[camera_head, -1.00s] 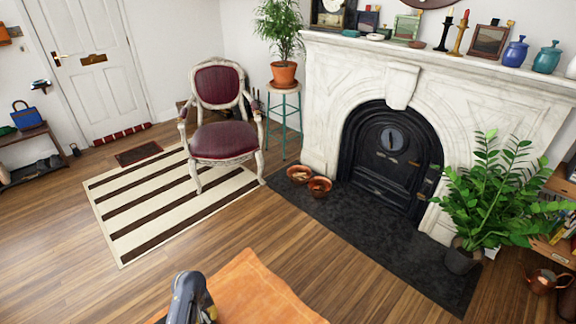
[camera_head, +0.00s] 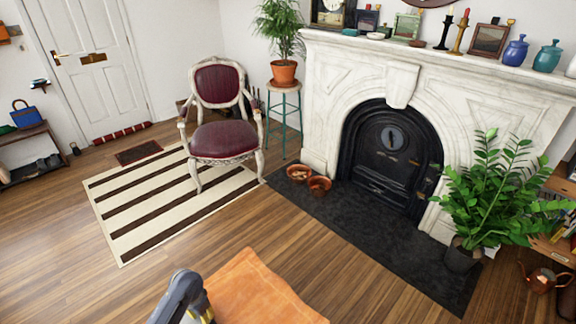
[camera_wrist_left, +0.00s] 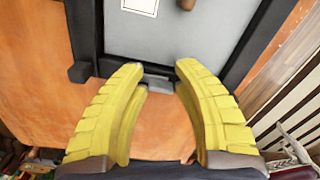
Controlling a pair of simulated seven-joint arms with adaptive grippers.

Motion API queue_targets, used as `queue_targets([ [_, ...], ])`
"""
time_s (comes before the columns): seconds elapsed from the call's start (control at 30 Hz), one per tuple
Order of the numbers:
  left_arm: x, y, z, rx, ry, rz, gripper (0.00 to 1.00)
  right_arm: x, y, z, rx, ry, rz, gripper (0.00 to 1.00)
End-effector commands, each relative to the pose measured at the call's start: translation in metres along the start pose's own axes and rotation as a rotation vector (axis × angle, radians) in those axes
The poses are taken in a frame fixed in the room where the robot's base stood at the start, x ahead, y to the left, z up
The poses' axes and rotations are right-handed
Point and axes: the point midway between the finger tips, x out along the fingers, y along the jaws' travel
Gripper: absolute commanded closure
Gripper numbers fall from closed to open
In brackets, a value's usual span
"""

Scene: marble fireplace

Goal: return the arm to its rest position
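My left gripper (camera_wrist_left: 159,78) shows in the left wrist view. Its two yellow ribbed fingers stand apart, with a gap between the tips. I see nothing held between them. In the head view, a grey part of my left arm (camera_head: 182,292) with a bit of yellow shows at the bottom edge, beside the orange surface (camera_head: 258,290). In the wrist view, the orange surface (camera_wrist_left: 160,145) lies beyond and below the fingers, with a grey panel in a dark frame past the tips. My right gripper is in neither view.
A red chair (camera_head: 221,140) stands at the back of a striped rug (camera_head: 132,226). The marble fireplace (camera_head: 330,65) has a dark hearth (camera_head: 385,235). A leafy potted plant (camera_head: 490,195) stands at right. Wood floor (camera_head: 200,244) is clear between the rug and orange surface.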

Motion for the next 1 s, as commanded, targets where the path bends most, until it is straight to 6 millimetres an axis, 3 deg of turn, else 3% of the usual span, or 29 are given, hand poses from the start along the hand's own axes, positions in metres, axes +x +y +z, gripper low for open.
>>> queue_targets([
  [0.43,0.0,-0.004,-0.001,0.34,0.0,0.0,0.72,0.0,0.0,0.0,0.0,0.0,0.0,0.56],
  [0.7,-0.015,-0.003,-0.001,0.337,0.001,0.002,0.72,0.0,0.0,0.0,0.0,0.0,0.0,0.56],
  [1.0,-0.018,-0.003,-0.001,0.335,0.001,0.001,0.72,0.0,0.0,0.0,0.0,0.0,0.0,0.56],
])
